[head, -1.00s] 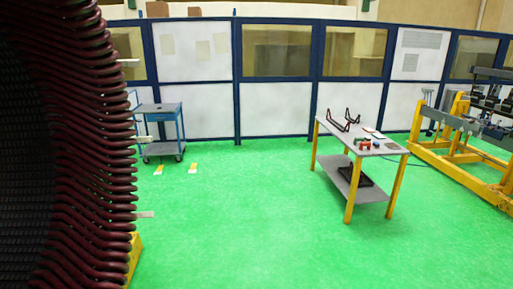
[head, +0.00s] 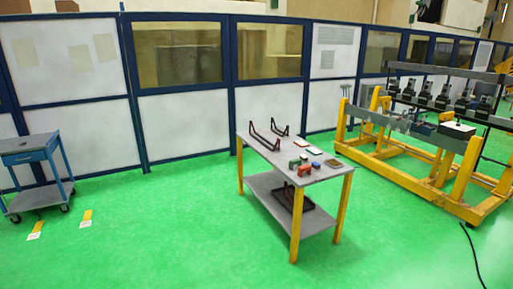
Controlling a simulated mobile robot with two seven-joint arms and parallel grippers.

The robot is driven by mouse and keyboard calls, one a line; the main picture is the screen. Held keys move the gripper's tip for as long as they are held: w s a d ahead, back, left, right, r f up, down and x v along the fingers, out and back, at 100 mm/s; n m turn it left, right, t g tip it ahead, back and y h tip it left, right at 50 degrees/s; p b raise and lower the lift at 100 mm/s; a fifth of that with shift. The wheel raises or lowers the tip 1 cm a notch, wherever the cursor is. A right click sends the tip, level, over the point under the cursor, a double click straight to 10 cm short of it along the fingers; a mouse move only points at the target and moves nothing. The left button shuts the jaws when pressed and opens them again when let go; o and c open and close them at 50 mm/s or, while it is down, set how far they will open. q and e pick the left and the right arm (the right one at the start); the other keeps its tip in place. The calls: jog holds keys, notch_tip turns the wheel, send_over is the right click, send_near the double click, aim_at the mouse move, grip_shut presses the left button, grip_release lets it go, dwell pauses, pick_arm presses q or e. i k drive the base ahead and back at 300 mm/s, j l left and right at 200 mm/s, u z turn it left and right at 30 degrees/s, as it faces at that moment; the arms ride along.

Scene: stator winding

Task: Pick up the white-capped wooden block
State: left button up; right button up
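Several small items lie on the grey top of a yellow-legged table (head: 317,176) in the middle of the head view. Two of them have pale tops: one (head: 301,142) farther back and one (head: 314,150) nearer the right edge. They are too small to tell which is the white-capped wooden block. Neither of my grippers is in view.
Red and green pieces (head: 304,170), a blue piece (head: 316,165) and dark brackets (head: 264,138) share the table. A yellow frame (head: 420,180) stands right, a blue cart (head: 34,170) left. Green floor (head: 170,230) before the table is clear. A black cable (head: 470,250) lies right.

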aim_at(305, 158)
jog(key=i+z, duration=0.15)
jog(key=i, duration=0.4)
jog(key=i+j+z, duration=0.15)
jog(key=i, duration=0.35)
jog(key=i+j+z, duration=0.15)
jog(key=i, duration=0.35)
jog(key=i+j+z, duration=0.1)
jog(key=i+j, duration=0.15)
jog(key=i, duration=0.3)
jog(key=i+j+z, duration=0.15)
jog(key=i, duration=0.35)
jog(key=j, duration=0.1)
